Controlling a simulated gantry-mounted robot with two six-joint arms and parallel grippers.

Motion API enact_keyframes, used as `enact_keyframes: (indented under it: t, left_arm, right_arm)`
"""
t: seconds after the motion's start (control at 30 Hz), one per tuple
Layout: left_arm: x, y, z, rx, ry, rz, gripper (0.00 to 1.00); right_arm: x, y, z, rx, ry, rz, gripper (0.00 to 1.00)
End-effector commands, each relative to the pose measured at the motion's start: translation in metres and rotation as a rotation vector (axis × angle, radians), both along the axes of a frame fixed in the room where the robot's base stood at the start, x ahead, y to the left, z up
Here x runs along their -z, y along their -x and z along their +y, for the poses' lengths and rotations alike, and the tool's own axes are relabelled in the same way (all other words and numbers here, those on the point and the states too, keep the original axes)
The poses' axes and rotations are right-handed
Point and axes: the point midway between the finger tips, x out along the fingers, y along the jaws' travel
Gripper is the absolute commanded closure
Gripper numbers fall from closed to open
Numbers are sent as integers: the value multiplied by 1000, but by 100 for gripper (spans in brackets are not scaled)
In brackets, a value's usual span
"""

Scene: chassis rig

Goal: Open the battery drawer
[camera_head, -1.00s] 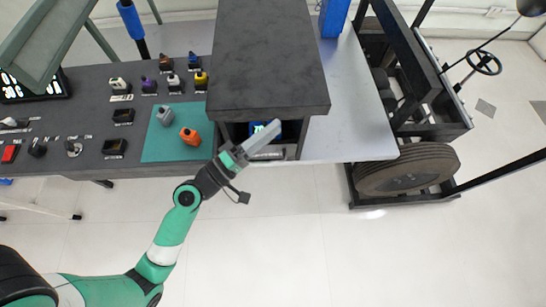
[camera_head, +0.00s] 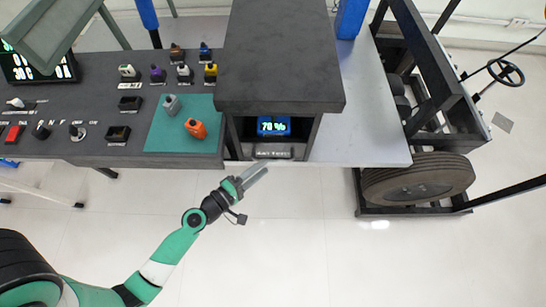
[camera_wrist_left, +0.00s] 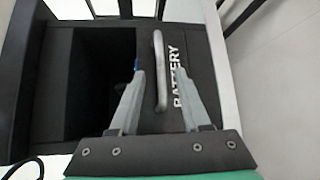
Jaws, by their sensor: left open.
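The battery drawer (camera_head: 272,152) is a dark front at the bottom of the cabinet's opening, below a lit display reading about 70%. In the left wrist view the drawer front (camera_wrist_left: 200,110) carries white BATTERY lettering and a grey bar handle (camera_wrist_left: 160,70). In the left wrist view my left gripper (camera_wrist_left: 158,78) is open, with one finger on each side of the handle. I cannot tell whether they touch it. My right gripper is not in view.
The dark cabinet (camera_head: 280,60) stands at the table edge. A green mat (camera_head: 185,135) with a grey and an orange object (camera_head: 196,128) lies to its left. Switches and buttons line the panel beyond. A wheeled chassis (camera_head: 418,180) stands at right. The floor in front is clear.

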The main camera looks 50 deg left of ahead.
Motion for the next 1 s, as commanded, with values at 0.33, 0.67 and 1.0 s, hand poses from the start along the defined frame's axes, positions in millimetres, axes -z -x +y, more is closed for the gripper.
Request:
enact_keyframes:
  t: [0.33, 0.67, 1.0]
  left_arm:
    - [8, -53, 2, 1, -1, 0, 53]
    - [8, -54, 3, 0, 0, 0, 64]
    - [8, -54, 3, 0, 0, 0, 100]
  right_arm:
    - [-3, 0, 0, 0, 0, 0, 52]
    - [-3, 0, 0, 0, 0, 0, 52]
    - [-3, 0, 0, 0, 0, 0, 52]
